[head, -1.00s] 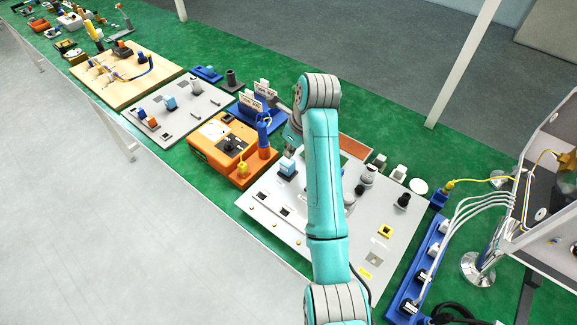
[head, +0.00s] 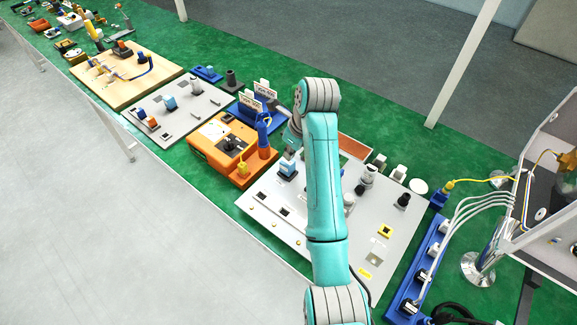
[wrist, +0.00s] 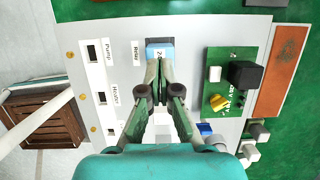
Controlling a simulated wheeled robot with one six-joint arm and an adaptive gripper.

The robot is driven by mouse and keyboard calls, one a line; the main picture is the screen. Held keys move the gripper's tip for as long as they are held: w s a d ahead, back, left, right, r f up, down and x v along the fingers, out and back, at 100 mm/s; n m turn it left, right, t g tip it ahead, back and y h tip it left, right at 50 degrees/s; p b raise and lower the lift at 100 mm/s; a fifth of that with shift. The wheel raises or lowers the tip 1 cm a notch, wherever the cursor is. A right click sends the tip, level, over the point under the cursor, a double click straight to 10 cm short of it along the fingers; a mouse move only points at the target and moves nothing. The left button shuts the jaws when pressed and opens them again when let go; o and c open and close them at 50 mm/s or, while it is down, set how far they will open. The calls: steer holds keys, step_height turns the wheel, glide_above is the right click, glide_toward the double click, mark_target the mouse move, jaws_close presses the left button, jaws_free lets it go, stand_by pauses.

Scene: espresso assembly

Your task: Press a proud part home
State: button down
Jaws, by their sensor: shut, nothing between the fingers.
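The blue and white relay block (head: 288,168) sits at the slot labelled Relay on the grey panel (head: 265,222). In the wrist view the blue block (wrist: 160,42) is at top centre, with a white label on its top, partly hidden by my fingers. My gripper (wrist: 160,66) is shut and empty, its fingertips at the block's near edge. In the head view my gripper (head: 291,153) points down just above the block. I cannot tell whether the tips touch it or how deep it sits.
Slots labelled Pump (wrist: 94,53) and Heater (wrist: 101,98) are to the left in the wrist view. A green circuit board (wrist: 229,80) with a black block and yellow knob lies to the right. An orange box (head: 230,150) stands left of the panel in the head view.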

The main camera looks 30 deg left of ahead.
mark_target(290, 163)
steer(key=shift+f, duration=1)
steer(key=shift+f, duration=0.15)
steer(key=shift+r, duration=3.1)
